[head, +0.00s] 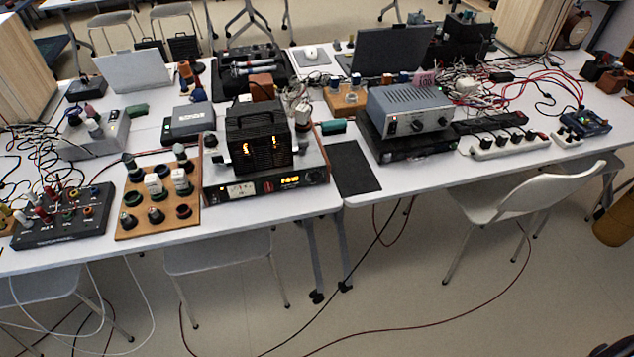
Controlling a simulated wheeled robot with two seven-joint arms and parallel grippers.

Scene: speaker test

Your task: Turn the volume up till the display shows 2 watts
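An amplifier (222,173) with a black slatted cage (258,122) on top stands at the front edge of the left white table. Orange light glows inside the cage. Its front panel has a pale meter (239,191), a red part (268,186), a small lit orange display (290,180) and a round dark knob (314,176) at the right end. The display's digits are too small to read. I cannot tell which control is the volume. Neither of my grippers is in view.
A wooden board with several knobs (157,200) and a black terminal box (64,224) stand left of the amplifier. A black mat (357,167) and a grey instrument (409,109) are to its right. A pale chair (540,196) stands at front right. Cables cross the open floor.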

